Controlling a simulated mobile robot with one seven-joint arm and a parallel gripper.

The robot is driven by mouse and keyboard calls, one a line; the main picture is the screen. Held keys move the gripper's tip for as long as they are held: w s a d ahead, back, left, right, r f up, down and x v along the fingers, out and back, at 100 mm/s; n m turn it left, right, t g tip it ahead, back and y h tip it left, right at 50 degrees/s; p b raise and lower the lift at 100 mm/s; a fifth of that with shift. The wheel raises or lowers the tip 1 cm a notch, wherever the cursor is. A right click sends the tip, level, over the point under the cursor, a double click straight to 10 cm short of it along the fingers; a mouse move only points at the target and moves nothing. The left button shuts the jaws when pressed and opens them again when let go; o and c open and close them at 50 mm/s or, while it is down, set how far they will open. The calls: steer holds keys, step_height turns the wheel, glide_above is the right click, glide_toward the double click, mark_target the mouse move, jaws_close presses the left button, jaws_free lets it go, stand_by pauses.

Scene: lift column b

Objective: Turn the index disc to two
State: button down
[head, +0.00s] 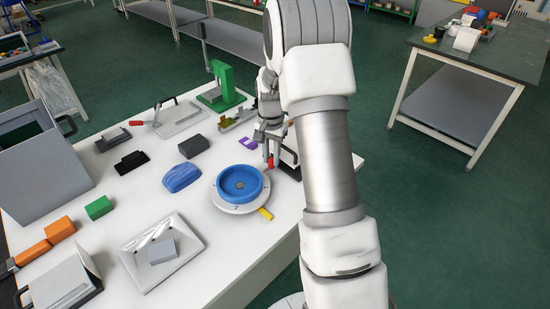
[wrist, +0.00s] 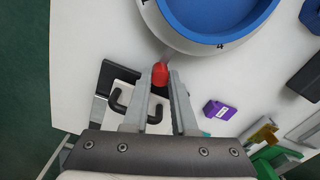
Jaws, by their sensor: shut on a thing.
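The index disc is a round pale plate (head: 231,208) with a blue ring (head: 256,193) on top, on the white table. Its plate rim also shows in the wrist view (wrist: 193,45), with a "4" printed near the edge; a small mark like a "2" is at its near side in the head view. A red knob (wrist: 159,73) sits at the disc's edge on a short grey stem; it also shows in the head view (head: 270,163). My gripper (wrist: 160,80) is shut on the red knob. A yellow marker (head: 266,213) lies beside the disc at its near right.
A black-and-grey holder with a dark hook (wrist: 121,103) stands close to my gripper. A purple block (head: 248,143), a blue block (head: 182,177) and a dark block (head: 193,146) lie around the disc. A tilted panel (head: 190,237) is at the front left.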

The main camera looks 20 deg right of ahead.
steer(key=shift+w+a+n+p, duration=0.2)
steer(key=shift+w+a+n, duration=0.15)
steer(key=shift+w+n, duration=0.35)
steer(key=shift+w+a+n+p, duration=0.2)
steer(key=shift+w+a+n, duration=0.1)
steer(key=shift+w+n, duration=0.4)
steer(key=shift+w+a+n, duration=0.6)
steer(key=shift+w+n, duration=0.15)
steer(key=shift+n, duration=0.25)
steer(key=shift+w+a+n+p, duration=0.5)
steer(key=shift+w+a+n, duration=0.4)
steer(key=shift+n, duration=0.3)
steer(key=shift+w+a+n, duration=0.3)
steer(key=shift+a+n, duration=0.2)
steer(key=shift+n, duration=0.1)
steer(key=shift+w+a+n, duration=0.25)
steer(key=shift+a+n, duration=0.25)
steer(key=shift+n, duration=0.1)
steer(key=shift+a, duration=0.1)
steer(key=c, duration=0.7)
jaws_free()
step_height(320, 180, up, 17)
steer(key=p, duration=0.2)
steer(key=shift+r+p, duration=0.2)
steer(key=shift+p, duration=0.15)
